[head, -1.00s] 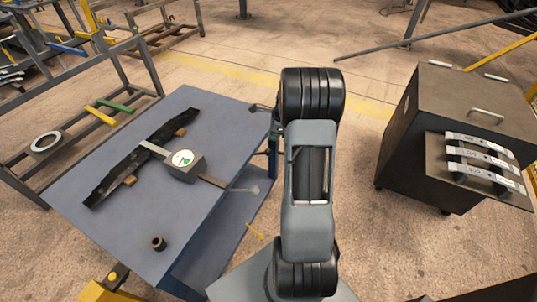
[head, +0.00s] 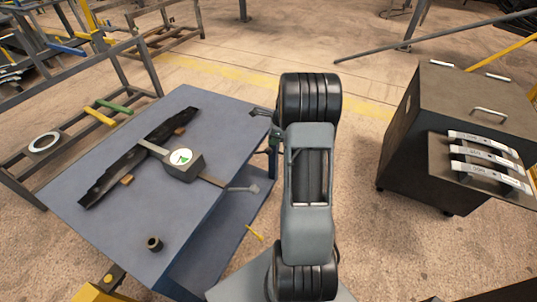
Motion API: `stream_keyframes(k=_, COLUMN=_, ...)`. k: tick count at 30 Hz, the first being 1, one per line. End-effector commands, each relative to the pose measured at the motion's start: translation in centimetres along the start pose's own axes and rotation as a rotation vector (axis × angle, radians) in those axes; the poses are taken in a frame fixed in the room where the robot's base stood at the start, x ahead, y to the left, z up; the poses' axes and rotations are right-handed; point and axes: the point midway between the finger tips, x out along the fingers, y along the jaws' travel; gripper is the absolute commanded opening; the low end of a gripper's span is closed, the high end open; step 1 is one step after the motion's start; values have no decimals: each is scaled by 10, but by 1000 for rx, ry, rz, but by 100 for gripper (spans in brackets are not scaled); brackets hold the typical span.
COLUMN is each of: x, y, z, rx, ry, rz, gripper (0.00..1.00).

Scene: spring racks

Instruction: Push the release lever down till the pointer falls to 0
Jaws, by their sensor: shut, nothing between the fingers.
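The dial gauge (head: 182,157) has a dark box body and a white round face with a green patch. It sits on a grey bar across a dark leaf spring on the blue table. The pointer is too small to read. A thin lever (head: 241,188) with a rounded end sticks out to the right of the gauge, past the table's right edge. A small dark part that looks like my gripper (head: 262,111) shows at the table's far right corner, left of my arm. It is shut and empty, apart from the lever and beyond it. My arm hides the wrist.
A small dark cup (head: 153,244) stands near the front of the blue table (head: 215,115). A rack (head: 70,160) with a ring stands at the left. A dark cabinet (head: 415,140) with several labelled bars stands at the right. The floor between is open.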

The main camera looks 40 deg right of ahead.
Motion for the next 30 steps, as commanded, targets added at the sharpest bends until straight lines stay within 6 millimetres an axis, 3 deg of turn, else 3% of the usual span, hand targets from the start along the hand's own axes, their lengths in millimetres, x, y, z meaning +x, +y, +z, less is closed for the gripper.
stream_keyframes(k=1, x=12, y=0, z=-1, rx=0, ry=0, rz=0, gripper=0)
stream_keyframes(k=9, x=38, y=0, z=-1, rx=0, ry=0, rz=0, gripper=0)
stream_keyframes(k=25, x=42, y=0, z=0, rx=0, ry=0, rz=0, gripper=0)
stream_keyframes(k=30, x=52, y=0, z=-3, rx=1, ry=0, rz=1, gripper=0)
